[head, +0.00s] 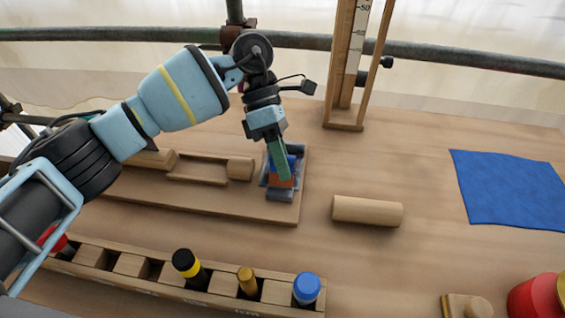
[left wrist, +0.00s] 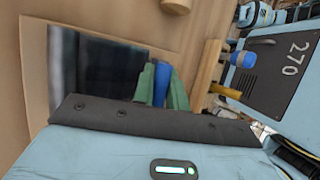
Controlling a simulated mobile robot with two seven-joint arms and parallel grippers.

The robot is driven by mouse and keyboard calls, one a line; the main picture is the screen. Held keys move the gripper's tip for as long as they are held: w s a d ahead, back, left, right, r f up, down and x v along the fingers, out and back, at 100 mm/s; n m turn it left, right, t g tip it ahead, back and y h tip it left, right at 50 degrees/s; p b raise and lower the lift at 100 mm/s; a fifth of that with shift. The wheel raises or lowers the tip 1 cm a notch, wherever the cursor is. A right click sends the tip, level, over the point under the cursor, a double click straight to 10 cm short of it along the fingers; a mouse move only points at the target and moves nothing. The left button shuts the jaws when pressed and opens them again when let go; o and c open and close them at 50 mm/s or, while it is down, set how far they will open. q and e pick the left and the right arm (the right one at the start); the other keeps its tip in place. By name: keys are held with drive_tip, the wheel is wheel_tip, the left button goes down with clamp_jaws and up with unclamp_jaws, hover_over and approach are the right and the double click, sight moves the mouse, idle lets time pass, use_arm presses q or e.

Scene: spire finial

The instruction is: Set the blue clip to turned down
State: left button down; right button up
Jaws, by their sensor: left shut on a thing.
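The blue clip (head: 291,161) is at the right end of a long wooden board (head: 240,208), among grey blocks (head: 279,194) and a reddish-brown part (head: 286,182). My left gripper (head: 282,174) reaches down over it with green fingers, which hide much of the clip. In the left wrist view the green fingers (left wrist: 162,75) stand on both sides of the blue clip (left wrist: 161,82) and are shut on it. I cannot tell the clip's exact tilt. My right gripper is in neither view.
A wooden cylinder (head: 367,211) lies right of the board. A slotted wooden rack (head: 225,301) with several capped pegs stands in front. A blue cloth (head: 510,188) lies at the right, and a wooden frame with a scale (head: 343,122) stands behind.

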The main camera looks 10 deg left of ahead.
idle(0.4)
use_arm(q)
drive_tip(key=c, duration=1.4)
unclamp_jaws()
drive_tip(key=b+v, duration=0.1)
drive_tip(key=v, duration=0.7)
drive_tip(key=shift+f, duration=0.1)
